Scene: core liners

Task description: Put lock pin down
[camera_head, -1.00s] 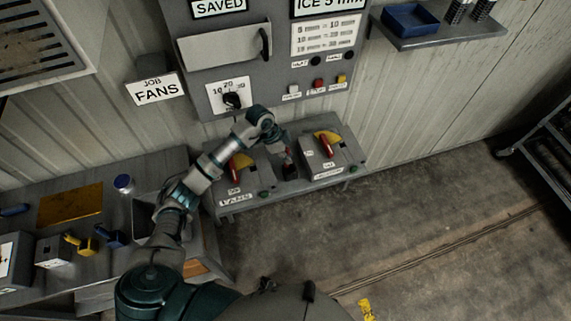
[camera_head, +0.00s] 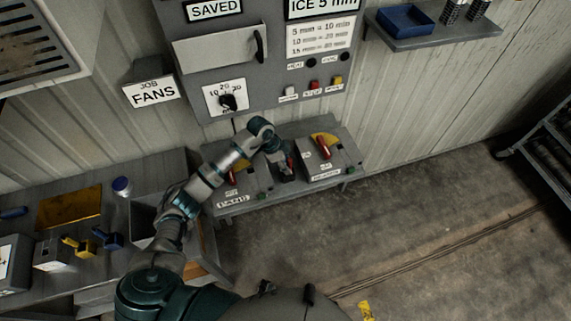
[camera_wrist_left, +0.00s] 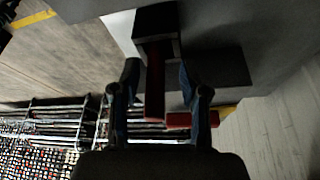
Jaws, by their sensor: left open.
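My left gripper (camera_head: 286,168) hangs between two grey switch boxes on the low bench, near the right box's left side. In the left wrist view its two fingers (camera_wrist_left: 159,82) stand apart. A long red piece with a dark block-like end (camera_wrist_left: 155,88) shows between them; it may be the lock pin, but I cannot be sure. I cannot see finger contact on it. A second red piece (camera_wrist_left: 190,119) shows by the right finger. The right box (camera_head: 325,165) carries a red lever (camera_head: 323,148) on a yellow plate. The left box (camera_head: 245,182) is partly behind my arm.
A grey control cabinet (camera_head: 270,90) with a knob and buttons stands behind the bench. A side table (camera_head: 125,205) at left holds a yellow plate (camera_head: 69,205), a can (camera_head: 121,186) and blue and yellow padlock-like pieces. Floor at right is clear up to a rack (camera_head: 545,150).

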